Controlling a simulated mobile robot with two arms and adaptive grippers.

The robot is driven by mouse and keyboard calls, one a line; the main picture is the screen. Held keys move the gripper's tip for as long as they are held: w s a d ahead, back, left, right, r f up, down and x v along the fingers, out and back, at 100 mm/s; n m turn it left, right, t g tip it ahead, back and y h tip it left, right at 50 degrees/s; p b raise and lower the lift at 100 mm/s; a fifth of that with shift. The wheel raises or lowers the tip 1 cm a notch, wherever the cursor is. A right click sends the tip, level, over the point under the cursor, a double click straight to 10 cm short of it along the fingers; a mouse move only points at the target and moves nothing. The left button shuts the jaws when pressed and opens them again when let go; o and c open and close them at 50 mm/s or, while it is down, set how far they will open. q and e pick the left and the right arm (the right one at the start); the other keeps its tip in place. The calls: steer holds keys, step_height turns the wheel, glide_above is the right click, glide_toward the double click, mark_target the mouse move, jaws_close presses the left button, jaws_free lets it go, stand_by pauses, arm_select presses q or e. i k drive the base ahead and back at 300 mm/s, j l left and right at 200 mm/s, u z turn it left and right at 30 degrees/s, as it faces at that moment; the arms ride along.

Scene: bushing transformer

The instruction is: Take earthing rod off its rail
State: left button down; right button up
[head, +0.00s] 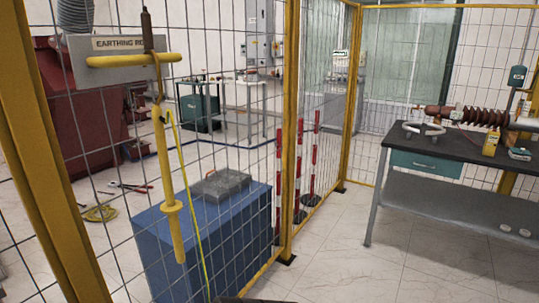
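The earthing rod (162,145) hangs nearly upright at the left of the head view. It is yellow, with a brown tip at the top, a round collar low down and a thick handle below it. Its upper part is at the yellow horizontal rail (120,61), in front of a plate lettered "EARTHING RO" (118,44); the rod covers the end of the lettering. How the rod sits on the rail is not clear. A thin yellow-green cable (193,205) hangs beside the rod.
A yellow-framed mesh fence (288,130) stands around the rail. Behind the mesh are a blue cabinet (205,240) with a grey case (220,187), and red-white posts (299,170). A dark-topped workbench (450,155) holding a brown ribbed bushing (470,115) stands right. The middle floor is clear.

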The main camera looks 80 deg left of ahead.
mark_target(171, 207)
steer(key=u, duration=3.3)
